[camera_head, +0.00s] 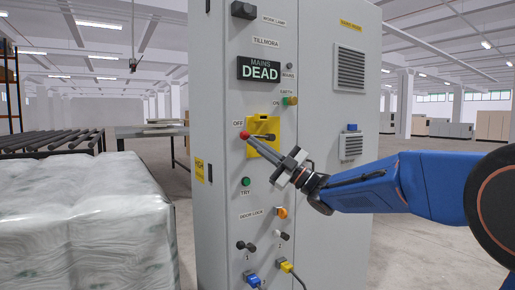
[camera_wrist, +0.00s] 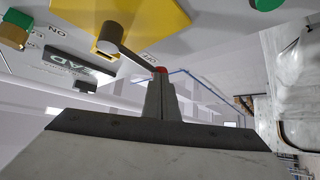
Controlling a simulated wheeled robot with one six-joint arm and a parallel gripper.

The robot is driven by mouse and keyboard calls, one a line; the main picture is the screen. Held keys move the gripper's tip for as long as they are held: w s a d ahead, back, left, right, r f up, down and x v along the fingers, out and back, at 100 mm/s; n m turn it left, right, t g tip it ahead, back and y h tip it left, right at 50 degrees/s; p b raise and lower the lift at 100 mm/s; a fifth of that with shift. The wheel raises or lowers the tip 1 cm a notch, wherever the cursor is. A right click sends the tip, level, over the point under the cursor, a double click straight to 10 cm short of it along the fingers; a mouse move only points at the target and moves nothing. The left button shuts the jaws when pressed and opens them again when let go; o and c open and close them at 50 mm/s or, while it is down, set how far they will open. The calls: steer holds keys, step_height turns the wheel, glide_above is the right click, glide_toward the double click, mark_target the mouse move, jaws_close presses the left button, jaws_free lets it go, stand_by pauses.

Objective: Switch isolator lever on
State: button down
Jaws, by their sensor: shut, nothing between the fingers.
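The isolator lever (camera_head: 262,137) is a dark handle with a red ball end (camera_head: 244,134) on a yellow plate (camera_head: 264,122) on the grey cabinet. It lies roughly sideways, its red ball at the left beside the OFF label (camera_head: 238,124). An ON label (camera_head: 276,103) sits above the plate. In the wrist view the lever (camera_wrist: 125,46) runs from its hub to the red ball (camera_wrist: 160,70). My gripper (camera_wrist: 160,86) is shut and empty, its fingertips at the red ball and partly hiding it. I cannot tell whether they touch.
A MAINS DEAD sign (camera_head: 260,69) is above the lever. A green TRY button (camera_head: 245,182), an orange knob (camera_head: 282,213) and small switches (camera_head: 247,245) are below. A wrapped pallet load (camera_head: 85,225) stands left of the cabinet, with a roller conveyor (camera_head: 50,141) behind it.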

steer(key=d+r+m+t+h, duration=0.1)
steer(key=r+m+t+h, duration=0.1)
steer(key=m+t+h, duration=0.3)
steer(key=w+d+r+m+t+h, duration=0.1)
steer(key=r+m+t+h, duration=0.2)
steer(key=m, duration=1.1)
steer(key=w+r+m+t+h, duration=0.1)
steer(key=r+m+t+h, duration=0.2)
steer(key=m+t+h, duration=0.5)
steer(key=shift+d+r+m+t+h, duration=0.1)
steer(key=shift+d+m+t+h, duration=0.1)
steer(key=shift+m+h, duration=0.35)
steer(key=shift+d+m+t+h, duration=0.2)
steer(key=shift+m+h, duration=0.35)
